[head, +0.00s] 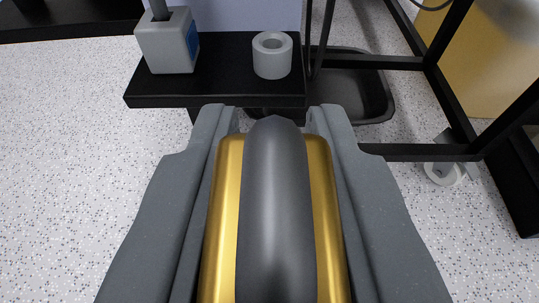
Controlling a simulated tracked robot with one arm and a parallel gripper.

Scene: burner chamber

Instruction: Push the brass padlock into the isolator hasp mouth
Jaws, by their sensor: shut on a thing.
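The brass padlock (222,225) is a gold, rounded body at the bottom centre of the head view, between the two grey fingers of my gripper (273,115). My gripper is shut on it, one finger along each side. A long dark grey rounded piece lies over the middle of the gold body and hides much of it; I cannot tell whether it belongs to the padlock.
Ahead is a black shelf (225,85) bearing a grey box with a blue face (167,42) and a grey hollow cylinder (272,55). A dark tray (355,85) and black frame bars (410,152) are to the right. Speckled floor is clear at left.

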